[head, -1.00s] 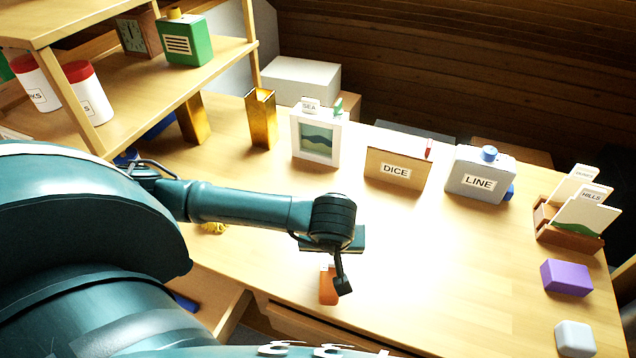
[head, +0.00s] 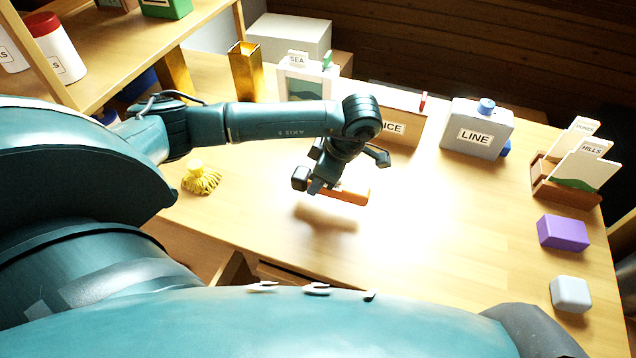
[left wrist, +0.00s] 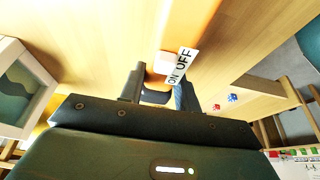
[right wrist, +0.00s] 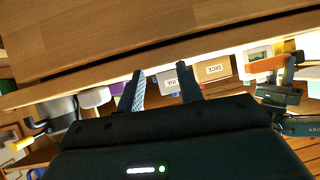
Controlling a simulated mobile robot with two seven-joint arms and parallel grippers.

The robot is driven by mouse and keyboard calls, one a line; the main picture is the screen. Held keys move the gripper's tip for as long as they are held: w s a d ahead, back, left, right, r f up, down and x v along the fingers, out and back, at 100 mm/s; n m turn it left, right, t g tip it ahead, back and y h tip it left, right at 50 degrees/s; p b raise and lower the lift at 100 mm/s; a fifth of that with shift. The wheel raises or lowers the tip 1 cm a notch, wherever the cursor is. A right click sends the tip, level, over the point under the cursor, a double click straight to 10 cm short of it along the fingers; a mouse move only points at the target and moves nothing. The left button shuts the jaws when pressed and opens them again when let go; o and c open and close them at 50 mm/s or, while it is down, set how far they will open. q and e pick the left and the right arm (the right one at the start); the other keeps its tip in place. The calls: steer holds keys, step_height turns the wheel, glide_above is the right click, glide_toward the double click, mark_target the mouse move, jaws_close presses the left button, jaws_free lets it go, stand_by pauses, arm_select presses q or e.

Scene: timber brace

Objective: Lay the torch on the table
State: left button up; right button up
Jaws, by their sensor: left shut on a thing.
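The torch (head: 350,194) is an orange bar, held lying roughly level above the table (head: 440,240). Its shadow falls on the wood below it, apart from it. My left gripper (head: 318,186) is shut on one end of the torch. In the left wrist view the torch (left wrist: 192,25) runs up from between the fingers, with a white ON/OFF label near the grip. The torch also shows at the right of the right wrist view (right wrist: 265,65). My right gripper (right wrist: 160,76) is open and empty, near a wooden edge; its fingers are hidden in the head view.
A DICE box (head: 408,126), a grey LINE box (head: 476,128) and a card rack (head: 565,188) stand along the back. A purple block (head: 563,232) and a grey block (head: 570,294) lie at right. A yellow bundle (head: 201,179) lies at left. The middle table is clear.

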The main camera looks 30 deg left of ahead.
arm_select(q)
step_height(320, 180, down, 3)
steer(key=shift+f, duration=0.35)
steer(key=shift+f, duration=0.1)
steer(key=o, duration=1)
steer(key=shift+o, duration=0.2)
